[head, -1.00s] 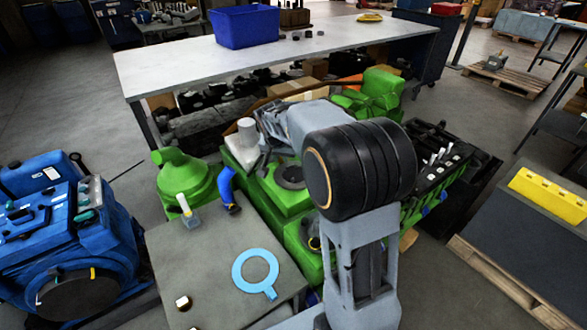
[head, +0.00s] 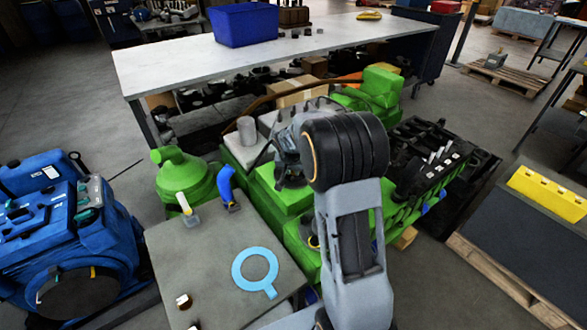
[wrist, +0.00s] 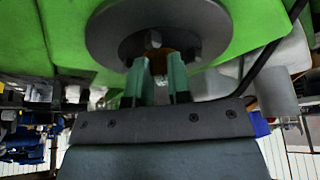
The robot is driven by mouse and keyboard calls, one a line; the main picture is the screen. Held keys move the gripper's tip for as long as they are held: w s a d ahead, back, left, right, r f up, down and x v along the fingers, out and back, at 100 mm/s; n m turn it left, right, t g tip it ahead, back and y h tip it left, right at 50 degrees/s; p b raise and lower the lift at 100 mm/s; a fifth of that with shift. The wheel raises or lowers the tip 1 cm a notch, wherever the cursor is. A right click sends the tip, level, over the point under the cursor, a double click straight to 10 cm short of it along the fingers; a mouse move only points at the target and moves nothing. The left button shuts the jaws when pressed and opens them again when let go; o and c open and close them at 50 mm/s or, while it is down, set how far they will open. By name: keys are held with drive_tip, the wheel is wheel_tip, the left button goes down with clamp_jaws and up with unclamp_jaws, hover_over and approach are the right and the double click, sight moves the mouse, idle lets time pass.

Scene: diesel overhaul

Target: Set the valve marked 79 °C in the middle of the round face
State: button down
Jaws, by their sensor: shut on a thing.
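In the wrist view my gripper (wrist: 158,72) has its two green fingers shut on a small brass-brown piece, the valve (wrist: 160,60), with a grey knob at its far end. The valve is close against the middle of the grey round face (wrist: 112,35). I cannot tell whether it touches, and no 79 °C marking is readable. The round face is set on a green engine housing (wrist: 235,25). In the head view my arm and wrist cover the round face, the fingers and the valve.
A grey table (head: 205,275) with a light-blue ring (head: 236,272) stands in front of the green engine (head: 280,190). Dark cylinder-head parts (head: 430,155) lie right of my arm. A long bench (head: 170,65) is behind.

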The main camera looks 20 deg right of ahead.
drive_tip(key=shift+f, duration=0.1)
drive_tip(key=c, duration=1.1)
unclamp_jaws()
drive_tip(key=shift+o, duration=0.2)
